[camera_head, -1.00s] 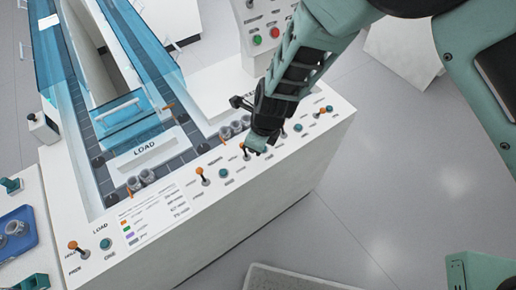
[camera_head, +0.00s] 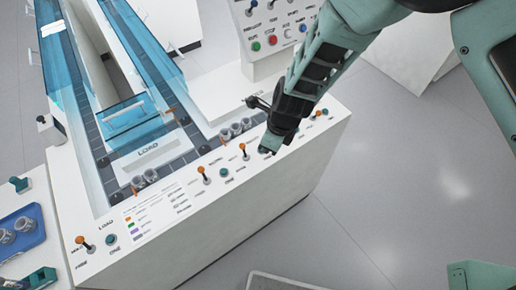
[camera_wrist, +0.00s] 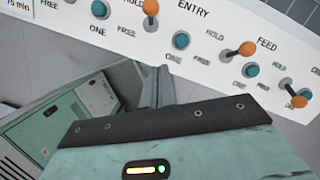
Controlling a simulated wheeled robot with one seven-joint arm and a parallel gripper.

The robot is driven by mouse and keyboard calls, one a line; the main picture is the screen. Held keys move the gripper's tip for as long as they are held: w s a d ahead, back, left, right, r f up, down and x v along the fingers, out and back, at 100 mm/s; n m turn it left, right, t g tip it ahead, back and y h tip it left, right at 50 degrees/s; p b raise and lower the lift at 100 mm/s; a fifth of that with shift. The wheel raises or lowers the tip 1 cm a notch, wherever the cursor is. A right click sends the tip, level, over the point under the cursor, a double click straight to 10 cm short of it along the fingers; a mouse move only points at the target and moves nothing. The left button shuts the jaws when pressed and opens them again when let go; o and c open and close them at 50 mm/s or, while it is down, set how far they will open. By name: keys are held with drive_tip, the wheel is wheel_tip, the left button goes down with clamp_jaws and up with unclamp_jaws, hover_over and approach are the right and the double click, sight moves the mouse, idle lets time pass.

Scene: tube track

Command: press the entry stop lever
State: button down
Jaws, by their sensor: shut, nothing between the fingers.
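The entry stop lever (camera_wrist: 150,9), an orange-knobbed lever left of the ENTRY label, is cut by the top edge of the wrist view. In the head view it is the orange lever (camera_head: 244,151) just left of my gripper (camera_head: 268,150). Its HOLD or FREE position is not clear. In the wrist view my gripper (camera_wrist: 160,82) is shut and empty, its grey fingers pointing at the panel below the teal ENTRY button (camera_wrist: 181,40). The fingers appear apart from the lever. In the head view my gripper hides part of the panel.
The FEED lever (camera_wrist: 240,50) and its teal button (camera_wrist: 252,70) are to the right. Another orange lever (camera_head: 204,176) stands to the left along the white panel (camera_head: 160,250). Blue-walled track (camera_head: 125,115) lies behind. Open floor is in front.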

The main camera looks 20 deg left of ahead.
wheel_tip(320, 180, up, 10)
drive_tip(key=w+b, duration=0.1)
drive_tip(key=shift+f, duration=0.15)
drive_tip(key=shift+w+d, duration=0.1)
drive_tip(key=shift+d, duration=0.05)
idle(0.4)
drive_tip(key=s+d+r+n+g, duration=0.1)
drive_tip(key=s+d+r+n, duration=0.95)
drive_tip(key=r+n, duration=0.35)
drive_tip(key=s+d+r+n+h, duration=0.2)
drive_tip(key=s+d+n, duration=0.6)
drive_tip(key=d+n, duration=0.3)
drive_tip(key=shift+d+n+t, duration=0.25)
drive_tip(key=shift+n+t, duration=0.15)
drive_tip(key=shift+n, duration=0.7)
